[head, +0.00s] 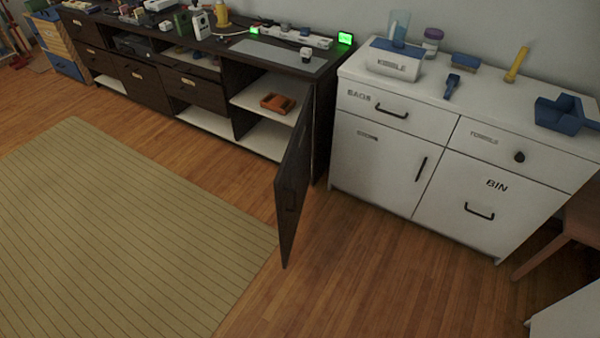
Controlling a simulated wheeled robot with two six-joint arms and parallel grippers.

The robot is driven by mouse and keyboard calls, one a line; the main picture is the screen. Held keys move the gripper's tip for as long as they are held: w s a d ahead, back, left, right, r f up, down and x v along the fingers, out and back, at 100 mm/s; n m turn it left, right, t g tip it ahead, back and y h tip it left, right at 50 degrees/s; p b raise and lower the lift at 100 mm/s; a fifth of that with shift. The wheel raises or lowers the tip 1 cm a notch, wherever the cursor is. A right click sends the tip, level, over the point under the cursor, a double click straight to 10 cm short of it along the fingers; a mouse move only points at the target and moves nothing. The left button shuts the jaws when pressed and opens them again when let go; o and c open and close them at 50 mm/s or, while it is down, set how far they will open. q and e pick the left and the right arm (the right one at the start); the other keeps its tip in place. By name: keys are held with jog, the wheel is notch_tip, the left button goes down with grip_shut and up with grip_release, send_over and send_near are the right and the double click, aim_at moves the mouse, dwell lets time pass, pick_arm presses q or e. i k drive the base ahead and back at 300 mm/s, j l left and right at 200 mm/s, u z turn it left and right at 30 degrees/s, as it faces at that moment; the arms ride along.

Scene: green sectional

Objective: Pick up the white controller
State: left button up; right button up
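I cannot clearly make out a white controller in the head view. Several small whitish items stand on the dark cabinet's top (232,42): a white upright item (200,23) toward the back left, a flat white item (160,5) beyond it, and a small white block with a dark lower part (306,54) near the right end. They are too small to tell which, if any, is the controller. Neither of my grippers is in view.
The dark cabinet's right door (292,185) stands open into the room; an orange tray (277,103) sits on the shelf inside. A white cabinet (385,165) stands to the right, with a bin labelled KIBBLE (394,62) on top. A beige rug (120,220) and bare wood floor lie in front.

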aim_at(201, 21)
jog(key=i+l+u, duration=0.45)
jog(key=i+l, duration=0.65)
